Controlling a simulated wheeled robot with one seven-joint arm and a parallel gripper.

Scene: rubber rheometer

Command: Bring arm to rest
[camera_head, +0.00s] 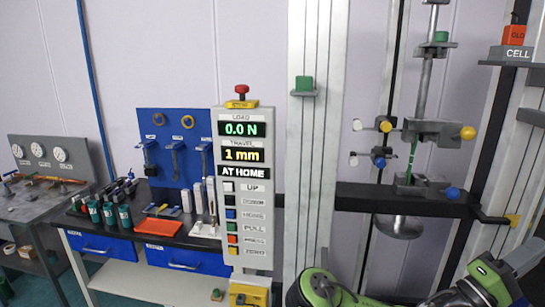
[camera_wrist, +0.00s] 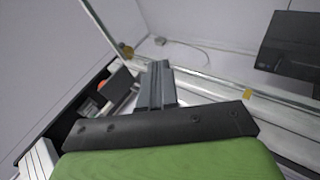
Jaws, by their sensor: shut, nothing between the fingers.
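My gripper (camera_wrist: 160,72) shows in the wrist view with its two grey fingers together and nothing between them. It appears free in the air, apart from anything around it. In the head view, green and dark links of my arm show at the bottom right, low in front of the test frame. The gripper itself cannot be made out there. The control panel (camera_head: 241,190) reads 0.0 N, 1 mm and AT HOME. The test frame's upper clamp (camera_head: 425,130) stands above the lower clamp (camera_head: 417,187), with a thin green strip (camera_head: 412,158) upright between them.
A workbench (camera_head: 105,232) with bottles, an orange tray (camera_head: 162,237) and blue drawers stands left of the panel. A blue tool board (camera_head: 165,165) is behind it. A gauge bench (camera_head: 60,182) is at far left. Upright columns and a dark crossbeam (camera_head: 365,200) stand near my arm.

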